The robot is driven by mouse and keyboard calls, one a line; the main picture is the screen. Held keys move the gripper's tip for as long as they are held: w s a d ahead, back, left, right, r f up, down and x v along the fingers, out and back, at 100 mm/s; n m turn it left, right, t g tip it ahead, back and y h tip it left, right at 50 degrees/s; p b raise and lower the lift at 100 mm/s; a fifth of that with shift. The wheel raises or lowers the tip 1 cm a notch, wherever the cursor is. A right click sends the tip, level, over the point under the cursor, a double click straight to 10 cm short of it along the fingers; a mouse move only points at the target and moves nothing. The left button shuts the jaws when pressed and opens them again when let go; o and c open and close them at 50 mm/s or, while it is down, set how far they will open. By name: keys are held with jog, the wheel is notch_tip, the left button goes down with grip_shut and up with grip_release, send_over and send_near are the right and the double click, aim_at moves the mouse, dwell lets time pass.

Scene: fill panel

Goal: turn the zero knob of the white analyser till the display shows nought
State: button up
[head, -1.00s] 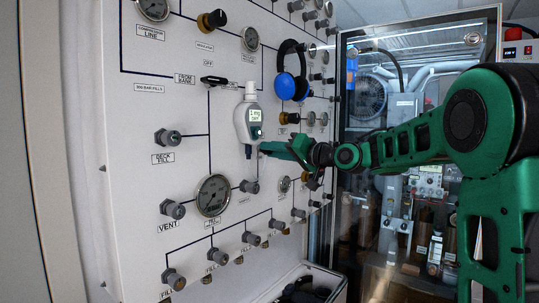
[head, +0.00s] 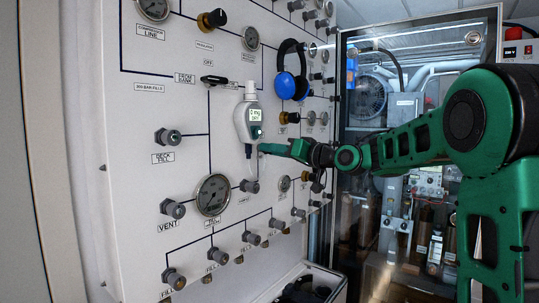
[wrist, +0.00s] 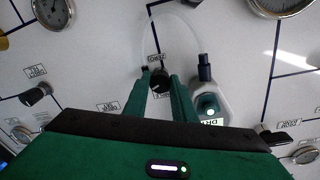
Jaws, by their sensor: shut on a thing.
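The white analyser (head: 240,124) is upright on the panel left of my gripper in the head view. Its small lit display (head: 255,115) appears to read 0 mg, with a green round part below. In the wrist view the analyser (wrist: 222,98) lies right of my fingers with its display at the lower end. My gripper (wrist: 161,78) is shut on a small dark round knob, which I take for the zero knob (wrist: 160,82). A finger stands on each side of it. In the head view my gripper (head: 264,148) reaches in from the right and hides the knob.
The panel (head: 130,215) carries several gauges, valves and labels close around. Blue headphones (head: 286,86) hang just above my gripper. A thin clear tube (wrist: 180,15) loops by the analyser in the wrist view. A glass-fronted cabinet (head: 400,75) stands at the right, behind my arm.

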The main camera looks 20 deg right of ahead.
jog(key=o, duration=1)
jog(key=v, duration=1)
jog(key=shift+s+d+f, duration=0.1)
jog(key=shift+s+d, duration=0.15)
dwell(0.5)
